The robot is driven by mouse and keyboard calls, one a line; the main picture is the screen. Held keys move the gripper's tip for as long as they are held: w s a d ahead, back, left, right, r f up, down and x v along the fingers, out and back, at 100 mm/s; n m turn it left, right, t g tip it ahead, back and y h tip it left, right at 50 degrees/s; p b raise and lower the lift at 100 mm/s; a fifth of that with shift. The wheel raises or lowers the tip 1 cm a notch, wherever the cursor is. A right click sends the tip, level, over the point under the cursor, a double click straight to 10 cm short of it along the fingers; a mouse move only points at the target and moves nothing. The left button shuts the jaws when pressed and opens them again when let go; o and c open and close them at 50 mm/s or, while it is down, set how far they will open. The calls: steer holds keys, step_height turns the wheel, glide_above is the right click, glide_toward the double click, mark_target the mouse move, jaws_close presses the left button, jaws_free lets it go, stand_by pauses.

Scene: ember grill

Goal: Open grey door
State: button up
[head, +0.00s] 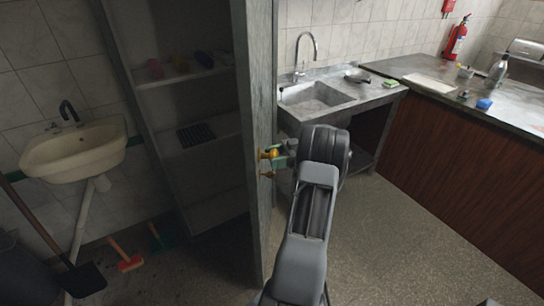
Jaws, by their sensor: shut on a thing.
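The grey door (258,120) stands swung open, seen nearly edge-on in the middle of the head view. Behind it to the left is a dark recess with shelves (185,75). My gripper (271,157) is at the door's edge, at about mid-height, shut on a small brass-coloured handle (272,153). My arm reaches up from the bottom of the view and hides part of the floor to the right of the door. The gripper's fingers are small in view and partly hidden by my wrist.
A washbasin (75,150) hangs on the left wall. A metal sink (315,97) and a counter (430,82) stand at right. The floor between the door and counter is clear.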

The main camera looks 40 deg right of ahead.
steer(key=shift+w, duration=0.1)
steer(key=o, duration=1.3)
steer(key=shift+c, duration=0.2)
